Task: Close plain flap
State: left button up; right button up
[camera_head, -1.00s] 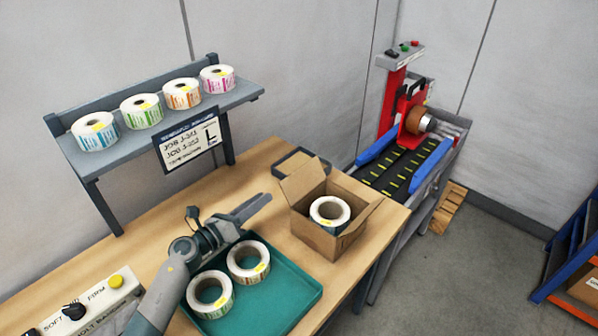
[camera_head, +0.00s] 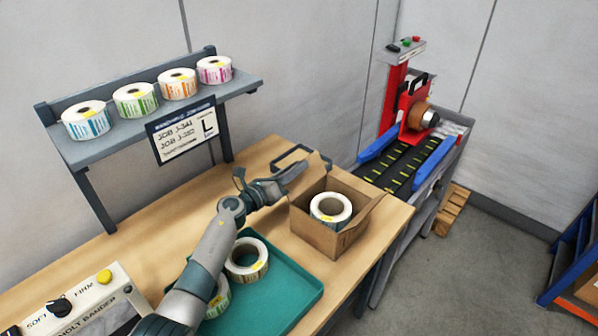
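An open cardboard box (camera_head: 328,240) stands at the right end of the workbench with a white label roll (camera_head: 331,208) inside. One cardboard flap (camera_head: 319,167) stands up at its back left. Another flap (camera_head: 371,206) sticks up and outward on the right. I cannot tell which flap is the plain one. My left gripper (camera_head: 300,170) is at the box's back left, its fingers pointing at the raised left flap and partly covering it. Contact cannot be made out, nor whether the fingers are apart. My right gripper is not in view.
A teal tray (camera_head: 290,300) with two label rolls (camera_head: 247,260) lies left of the box, partly under my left arm. A shelf (camera_head: 140,128) with several rolls stands behind.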

pick_arm(q)
jog(key=shift+x, duration=0.8)
grip_shut()
dwell(1.0)
